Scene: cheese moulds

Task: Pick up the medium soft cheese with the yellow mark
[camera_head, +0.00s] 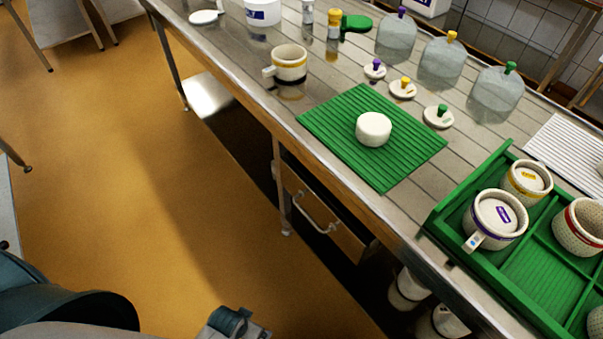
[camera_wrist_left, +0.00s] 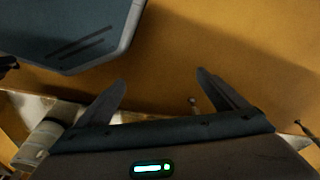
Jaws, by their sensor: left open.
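A mould with a yellow band (camera_head: 527,184) stands in the green crate (camera_head: 447,223); a white cheese with a small yellow mark (camera_head: 529,176) sits inside it. Beside it is a larger mould with a purple band (camera_head: 494,222), holding a cheese with a purple mark. A plain white cheese (camera_head: 373,128) lies on the green ribbed mat (camera_head: 340,112); I see no mark on it. My left gripper (camera_wrist_left: 161,77) is open and empty in the left wrist view, over the floor, away from the cheeses. My right gripper is not identifiable in view.
A mug-like mould with a yellow band (camera_head: 289,64) stands on the steel table (camera_head: 240,75). Small lids with purple, yellow (camera_head: 403,89) and green knobs lie before several glass domes (camera_head: 440,65). A red-banded mould (camera_head: 578,230) is in the crate.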

